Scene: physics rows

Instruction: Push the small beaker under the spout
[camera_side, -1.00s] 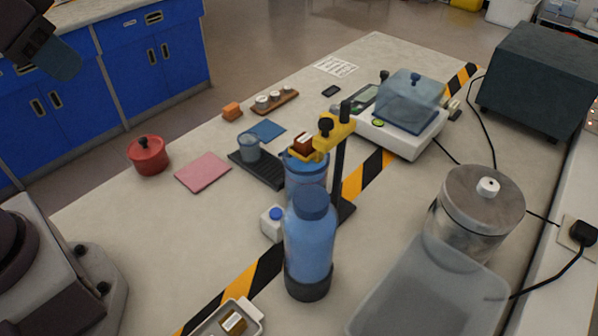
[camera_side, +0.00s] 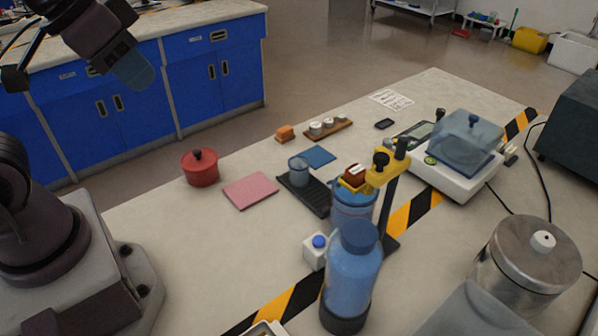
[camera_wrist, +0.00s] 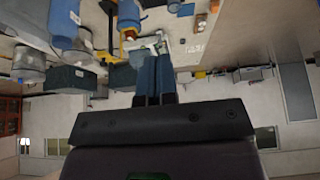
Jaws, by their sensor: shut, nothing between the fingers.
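The small beaker (camera_side: 298,171) is a clear bluish cup standing upright on the far end of a black ribbed tray (camera_side: 315,196). A blue container (camera_side: 352,208) with a yellow clamp (camera_side: 385,168) on a dark post stands at the tray's near end. I cannot make out the spout; the container and the blue bottle in front hide that area. My gripper (camera_side: 138,72) is high at the upper left, far from the beaker and touching nothing. Its blue fingers are shut and empty; they show side by side in the wrist view (camera_wrist: 155,78).
A blue bottle (camera_side: 352,272) and a white box with a blue cap (camera_side: 316,250) stand in front. A red pot (camera_side: 200,168), pink pad (camera_side: 250,190) and blue pad (camera_side: 318,156) lie around the beaker. A balance (camera_side: 455,165) stands right.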

